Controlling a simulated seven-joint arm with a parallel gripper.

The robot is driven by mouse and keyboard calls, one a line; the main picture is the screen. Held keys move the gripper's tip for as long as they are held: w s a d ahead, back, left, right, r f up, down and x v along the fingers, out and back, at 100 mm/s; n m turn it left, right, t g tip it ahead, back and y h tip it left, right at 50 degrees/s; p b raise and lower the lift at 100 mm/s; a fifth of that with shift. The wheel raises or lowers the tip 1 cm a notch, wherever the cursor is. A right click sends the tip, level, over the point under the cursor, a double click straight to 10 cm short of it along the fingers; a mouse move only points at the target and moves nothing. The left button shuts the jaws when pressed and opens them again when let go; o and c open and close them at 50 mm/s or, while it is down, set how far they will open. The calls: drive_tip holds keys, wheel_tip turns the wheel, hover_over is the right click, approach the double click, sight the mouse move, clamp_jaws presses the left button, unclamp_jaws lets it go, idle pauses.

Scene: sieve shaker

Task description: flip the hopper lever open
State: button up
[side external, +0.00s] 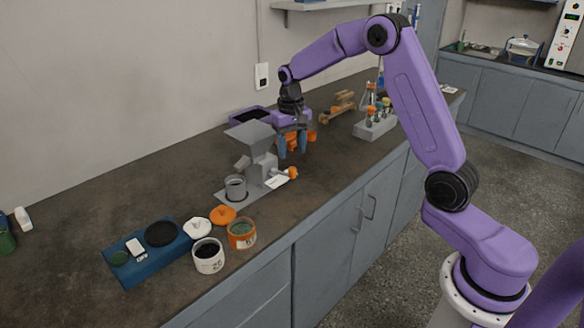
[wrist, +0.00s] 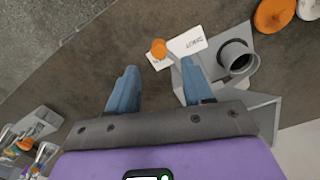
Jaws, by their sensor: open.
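The grey hopper (side external: 252,135) stands on the bench on a flat grey plate, and part of it shows at the right edge of my gripper in the wrist view (wrist: 264,110). An orange knob (side external: 292,173), apparently the lever's end, sticks out at the hopper's right side by a white label card. In the wrist view the knob (wrist: 158,48) lies ahead of the gap between my fingertips. My gripper (side external: 292,150) is open and empty, fingers pointing down, above and apart from the knob. Its blue fingers also show in the wrist view (wrist: 158,70).
A grey cup (side external: 236,187) stands on the plate. An orange-banded jar (side external: 242,234), a white jar (side external: 208,256), lids and a blue scale-like tray (side external: 150,255) are in front. A bottle rack (side external: 375,125) is behind right. The bench edge runs close right of the knob.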

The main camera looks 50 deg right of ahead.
sight(292, 169)
wheel_tip(292, 169, down, 7)
idle(0.3)
drive_tip(key=shift+c, duration=0.4)
